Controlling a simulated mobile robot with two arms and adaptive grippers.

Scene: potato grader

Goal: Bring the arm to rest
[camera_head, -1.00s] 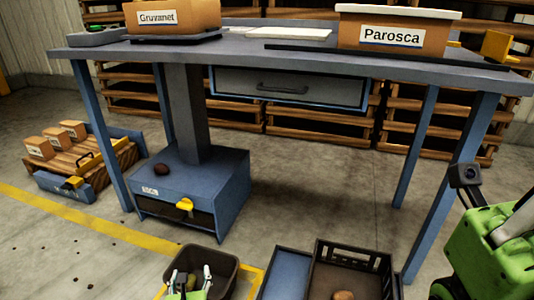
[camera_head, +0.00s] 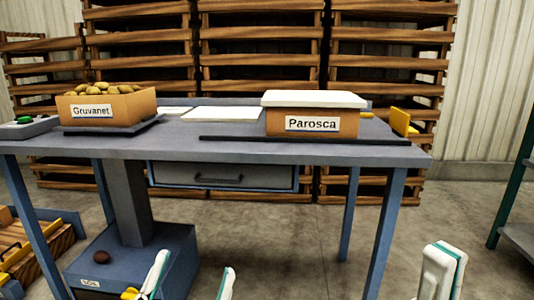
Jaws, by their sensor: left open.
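My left gripper (camera_head: 192,275) shows at the bottom of the head view. Its two pale fingers are wide apart with nothing between them, in front of the blue base box under the table. My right gripper (camera_head: 438,272) shows at the bottom right, mostly as one white finger with a teal edge. The rest of it is cut off by the frame, so its opening is unclear. Both are in front of the table and below its top, apart from the things on it.
The blue-legged table (camera_head: 228,147) bears an open Gruvanet box (camera_head: 122,109) of potatoes and a white-lidded Parosca box (camera_head: 300,122). Slatted wooden crates (camera_head: 258,60) stand behind. A shelf (camera_head: 518,175) is at right.

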